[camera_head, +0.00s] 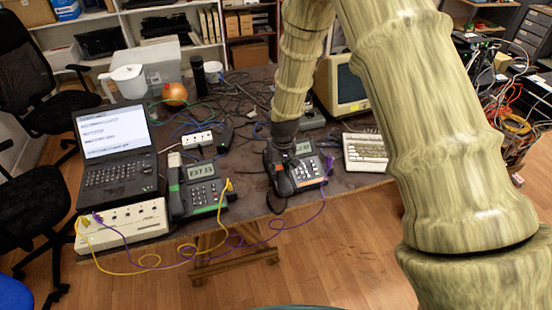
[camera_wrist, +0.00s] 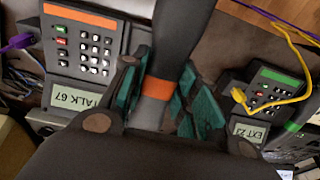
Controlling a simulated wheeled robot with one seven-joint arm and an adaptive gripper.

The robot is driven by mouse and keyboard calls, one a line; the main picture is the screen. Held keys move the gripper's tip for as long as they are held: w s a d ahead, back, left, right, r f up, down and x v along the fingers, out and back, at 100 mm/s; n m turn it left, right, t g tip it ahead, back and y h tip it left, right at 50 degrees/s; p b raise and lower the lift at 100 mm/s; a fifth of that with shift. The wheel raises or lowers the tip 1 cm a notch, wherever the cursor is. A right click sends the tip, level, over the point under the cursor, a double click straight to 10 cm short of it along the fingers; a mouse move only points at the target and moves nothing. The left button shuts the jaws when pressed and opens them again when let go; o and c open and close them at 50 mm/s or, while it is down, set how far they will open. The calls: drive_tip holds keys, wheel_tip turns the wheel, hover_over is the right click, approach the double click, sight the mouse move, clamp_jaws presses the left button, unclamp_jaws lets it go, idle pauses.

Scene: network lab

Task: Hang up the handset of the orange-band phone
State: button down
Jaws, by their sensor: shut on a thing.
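The orange-band phone (camera_head: 308,167) stands on the table under my gripper (camera_head: 284,146). In the wrist view this phone (camera_wrist: 82,45) shows its orange strip, keypad and a display reading TALK 67. My gripper (camera_wrist: 166,95) has teal finger pads and is shut on the dark handset (camera_wrist: 184,35), around its grey part by the orange band. The handset (camera_head: 280,184) lies over the phone's left side in the head view, beside the keypad. The handset and gripper hide the cradle, so I cannot tell whether the handset touches it.
A green-band phone (camera_head: 203,189) with display EXT 23 and its own handset stands to the left. Yellow and purple cables (camera_head: 233,237) hang over the front table edge.

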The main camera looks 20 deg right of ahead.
drive_tip(key=shift+t, duration=0.5)
drive_tip(key=w, duration=0.2)
drive_tip(key=w+d, duration=0.1)
drive_tip(key=w, duration=0.1)
drive_tip(key=w+d+b, duration=0.1)
drive_tip(key=w, duration=0.1)
drive_tip(key=shift+w+d+f, duration=0.1)
drive_tip(key=shift+w+d, duration=0.1)
drive_tip(key=shift+w, duration=0.15)
drive_tip(key=shift+b+x, duration=1.4)
drive_tip(key=shift+x, duration=0.7)
drive_tip(key=shift+s, duration=0.15)
drive_tip(key=shift+x, duration=0.85)
drive_tip(key=c, duration=1)
unclamp_jaws()
drive_tip(key=v, duration=1.2)
